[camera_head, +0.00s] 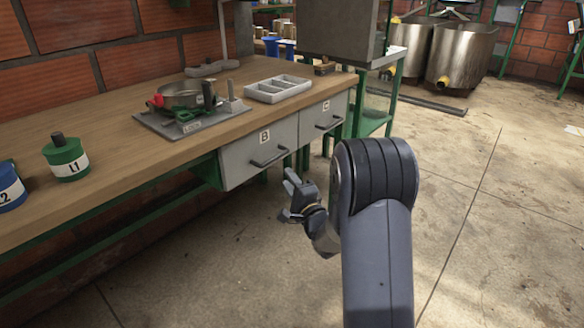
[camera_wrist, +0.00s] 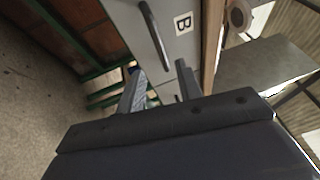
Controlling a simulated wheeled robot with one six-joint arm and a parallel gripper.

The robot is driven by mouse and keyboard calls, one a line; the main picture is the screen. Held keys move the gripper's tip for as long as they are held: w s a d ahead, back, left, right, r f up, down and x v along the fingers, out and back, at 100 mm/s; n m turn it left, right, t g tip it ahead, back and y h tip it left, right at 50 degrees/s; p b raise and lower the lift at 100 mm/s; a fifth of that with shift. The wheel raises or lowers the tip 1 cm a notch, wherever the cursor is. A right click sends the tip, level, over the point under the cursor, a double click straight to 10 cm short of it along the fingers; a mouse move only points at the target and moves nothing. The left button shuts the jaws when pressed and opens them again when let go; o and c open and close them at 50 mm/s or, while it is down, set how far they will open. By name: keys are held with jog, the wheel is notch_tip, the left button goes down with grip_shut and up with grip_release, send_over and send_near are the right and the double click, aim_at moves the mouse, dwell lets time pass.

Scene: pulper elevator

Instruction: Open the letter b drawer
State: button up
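The letter b drawer (camera_head: 239,165) is a grey drawer under the wooden bench, with a white "B" label and a dark bar handle (camera_head: 270,158). Its front looks flush and shut. In the wrist view the drawer front (camera_wrist: 132,17) appears turned sideways, with its handle (camera_wrist: 154,36) beyond my fingertips and left of the label. My gripper (camera_head: 289,191) is in front of the drawer, a little right of and below the handle, apart from it. In the wrist view my gripper (camera_wrist: 160,68) has its two fingers spread with nothing between them.
A second grey drawer (camera_head: 324,118) with its own handle sits to the right. The wooden bench (camera_head: 110,165) carries a grey tray (camera_head: 278,88), a metal pan device (camera_head: 185,100) and a green container (camera_head: 66,160). The concrete floor (camera_head: 480,230) at the right is open.

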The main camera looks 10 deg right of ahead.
aim_at(275, 157)
jog(key=b+x, duration=0.2)
jog(key=x, duration=0.8)
jog(key=shift+w, duration=0.45)
jog(key=shift+r, duration=0.1)
jog(key=shift+c, duration=0.4)
jog(key=shift+d, duration=0.1)
grip_shut()
